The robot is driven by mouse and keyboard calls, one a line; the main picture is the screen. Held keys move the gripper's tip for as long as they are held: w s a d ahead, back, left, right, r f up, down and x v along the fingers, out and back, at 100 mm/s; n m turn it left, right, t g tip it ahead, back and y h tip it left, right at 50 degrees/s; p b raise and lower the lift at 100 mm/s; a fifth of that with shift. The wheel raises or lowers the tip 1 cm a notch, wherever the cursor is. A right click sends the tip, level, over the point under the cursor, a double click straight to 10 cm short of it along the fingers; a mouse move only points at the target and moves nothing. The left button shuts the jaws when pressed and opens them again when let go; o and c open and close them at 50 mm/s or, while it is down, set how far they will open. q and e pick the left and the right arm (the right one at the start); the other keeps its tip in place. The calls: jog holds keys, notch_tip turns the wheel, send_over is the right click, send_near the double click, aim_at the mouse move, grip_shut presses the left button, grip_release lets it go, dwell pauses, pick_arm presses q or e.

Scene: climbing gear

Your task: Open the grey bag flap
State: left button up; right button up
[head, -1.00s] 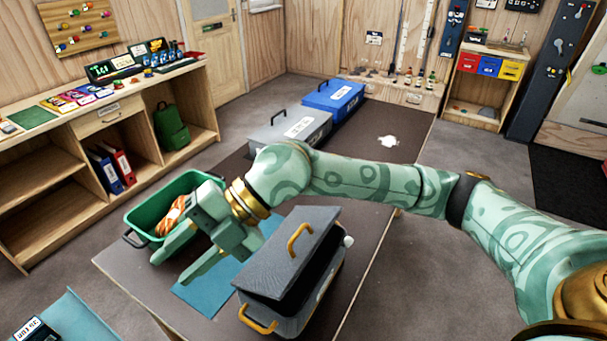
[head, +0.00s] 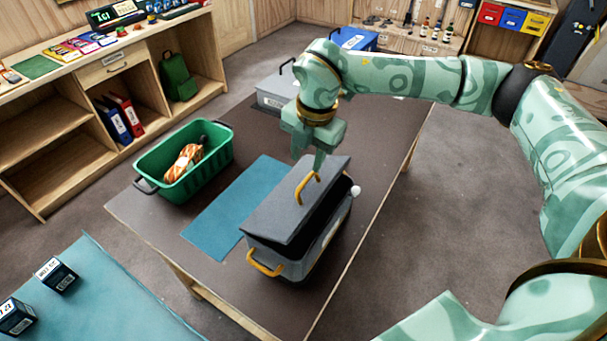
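The grey bag (head: 322,248) stands on the dark table. Its grey flap (head: 283,212) lies over the top, with a dark gap along its right edge. A yellow handle (head: 307,186) stands on the flap, and another yellow handle is on the bag's near end. My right gripper (head: 314,163) points down at the flap handle from its far side. Its fingertips overlap the handle's top in the picture; I cannot tell whether they touch it. The fingers are seen nearly edge-on, so their opening is unclear. My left gripper is out of view.
A green crate (head: 216,152) with an orange-patterned rope coil (head: 183,163) stands left of a blue mat (head: 222,222). A grey box (head: 273,92) and a blue box (head: 354,39) sit at the back. Small dark boxes lie on a teal surface (head: 100,300) lower left.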

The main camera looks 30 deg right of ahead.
aim_at(303, 184)
jog(key=f, duration=0.5)
jog(key=w+f, duration=0.1)
jog(key=f, duration=0.1)
jog(key=shift+a+f, duration=0.2)
jog(key=shift+a, duration=0.1)
grip_shut()
